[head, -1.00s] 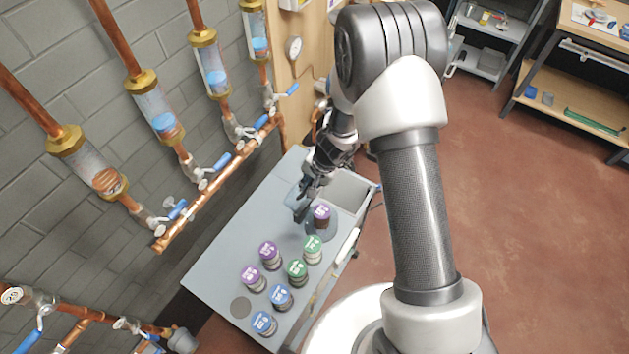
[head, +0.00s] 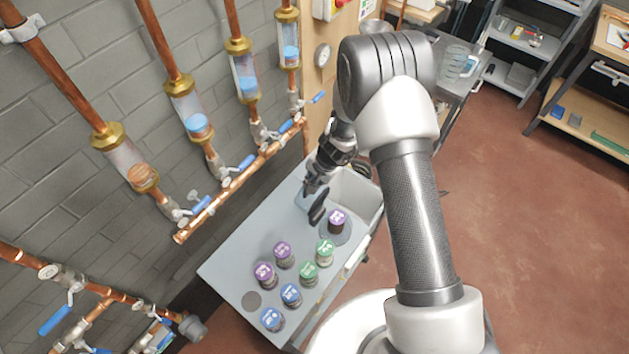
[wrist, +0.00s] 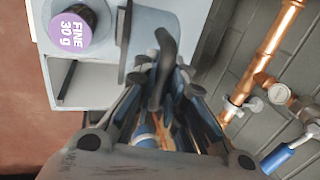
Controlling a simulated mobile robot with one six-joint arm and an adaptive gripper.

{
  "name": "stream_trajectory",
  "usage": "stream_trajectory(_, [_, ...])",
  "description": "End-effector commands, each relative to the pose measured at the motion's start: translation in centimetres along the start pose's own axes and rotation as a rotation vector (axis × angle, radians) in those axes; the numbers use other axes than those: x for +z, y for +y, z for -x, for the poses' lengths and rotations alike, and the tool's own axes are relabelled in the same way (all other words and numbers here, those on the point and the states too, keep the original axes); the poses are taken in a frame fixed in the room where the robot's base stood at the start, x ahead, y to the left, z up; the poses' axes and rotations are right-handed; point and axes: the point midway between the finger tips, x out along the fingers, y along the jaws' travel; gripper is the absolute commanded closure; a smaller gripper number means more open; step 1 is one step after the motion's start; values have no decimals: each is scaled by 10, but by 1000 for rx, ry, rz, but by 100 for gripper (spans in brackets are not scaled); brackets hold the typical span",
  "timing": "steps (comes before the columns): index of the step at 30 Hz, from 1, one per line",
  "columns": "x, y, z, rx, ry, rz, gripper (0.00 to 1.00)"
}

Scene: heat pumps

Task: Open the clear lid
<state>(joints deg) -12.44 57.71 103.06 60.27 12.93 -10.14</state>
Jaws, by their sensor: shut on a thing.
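The clear lid (head: 317,208) shows in the head view as a dark, narrow shape standing steeply beside the purple-capped jar (head: 337,219). In the wrist view the lid (wrist: 126,42) is seen nearly edge-on, with a dark curved handle (wrist: 165,48) at its side. My gripper (head: 312,187) is at the lid, and in the wrist view my gripper (wrist: 163,80) is shut around the handle. The purple jar, marked "FINE 30 g", stands upright on a round grey base. The fingers hide the exact contact and the lid's hinge.
Several jars with purple, green and blue caps (head: 290,292) stand on the grey bench (head: 228,262). An open bin (head: 356,188) is at its far end. Copper pipes with blue-handled valves (head: 240,175) run along the wall at left. The floor at right is clear.

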Motion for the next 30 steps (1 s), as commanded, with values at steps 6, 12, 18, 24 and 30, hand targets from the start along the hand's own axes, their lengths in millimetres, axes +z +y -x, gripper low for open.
stream_trajectory(6, [-5,-5,4,-9,12,6,87])
stream_trajectory(12, [-6,-4,3,-8,13,3,73])
stream_trajectory(18, [-5,-2,2,-5,12,1,68])
stream_trajectory(24, [-5,-2,2,-4,11,0,68])
stream_trajectory(30, [-5,-3,23,-7,14,3,68])
